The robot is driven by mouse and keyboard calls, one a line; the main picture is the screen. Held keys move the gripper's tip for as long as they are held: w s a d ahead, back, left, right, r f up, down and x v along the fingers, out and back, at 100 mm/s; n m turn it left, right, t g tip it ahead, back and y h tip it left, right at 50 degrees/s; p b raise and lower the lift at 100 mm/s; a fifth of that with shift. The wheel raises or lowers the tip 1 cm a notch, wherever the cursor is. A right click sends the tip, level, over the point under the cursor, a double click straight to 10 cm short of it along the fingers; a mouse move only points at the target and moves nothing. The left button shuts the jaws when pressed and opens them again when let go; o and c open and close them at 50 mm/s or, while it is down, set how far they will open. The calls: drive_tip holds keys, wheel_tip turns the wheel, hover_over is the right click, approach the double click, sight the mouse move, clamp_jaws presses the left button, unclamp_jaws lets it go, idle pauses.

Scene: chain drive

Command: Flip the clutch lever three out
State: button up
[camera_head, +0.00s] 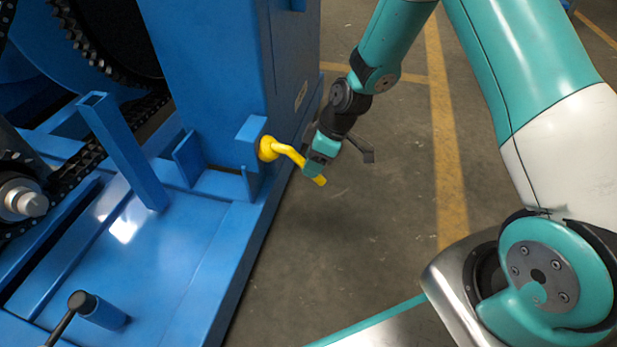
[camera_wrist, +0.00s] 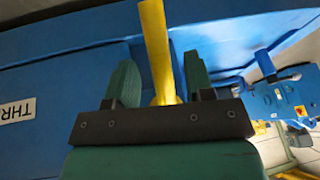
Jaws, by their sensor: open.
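The clutch lever (camera_head: 289,153) is yellow and bent, with a round hub on a blue bracket at the side of the blue machine. Its free end points down and to the right in the head view. My gripper (camera_head: 316,166) is at the lever's outer part. In the wrist view the yellow lever (camera_wrist: 157,50) stands between the two green fingers of my gripper (camera_wrist: 160,85). The fingers are open, with a gap visible on both sides of the lever. A white label reading "THR" (camera_wrist: 16,110) shows at the left, its remainder cut off.
The blue machine frame (camera_head: 160,270) fills the left, with a chain (camera_head: 80,168) and sprocket teeth. A black-knobbed handle (camera_head: 82,302) stands at lower left. Grey floor with yellow lines (camera_head: 447,180) is clear to the right of the machine.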

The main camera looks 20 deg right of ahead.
drive_tip(key=shift+b+x, duration=0.5)
drive_tip(key=shift+x, duration=1)
drive_tip(key=shift+c, duration=0.5)
